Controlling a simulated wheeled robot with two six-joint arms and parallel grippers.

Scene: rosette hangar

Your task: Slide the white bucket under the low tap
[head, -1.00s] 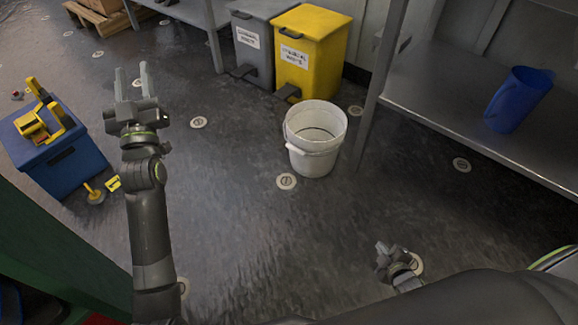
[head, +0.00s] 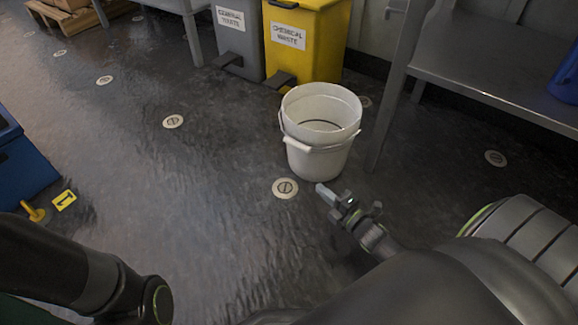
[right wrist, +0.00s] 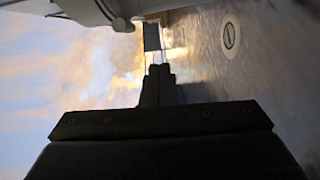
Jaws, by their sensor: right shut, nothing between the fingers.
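The white bucket (head: 318,150) stands upright on the dark floor, near the middle of the head view. My right gripper (head: 324,191) is shut and empty. It is just below and to the right of the bucket in the head view, with a small gap showing between them. In the right wrist view the bucket cannot be made out. Only my left arm shows at the lower left; its gripper is out of view. I see no low tap in either view.
Grey (head: 237,40) and yellow (head: 312,42) waste bins stand behind the bucket. A grey shelf (head: 490,75) with a leg is to its right, carrying a blue jug (head: 566,80). A blue box (head: 20,165) is at the left edge. The floor left of the bucket is clear.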

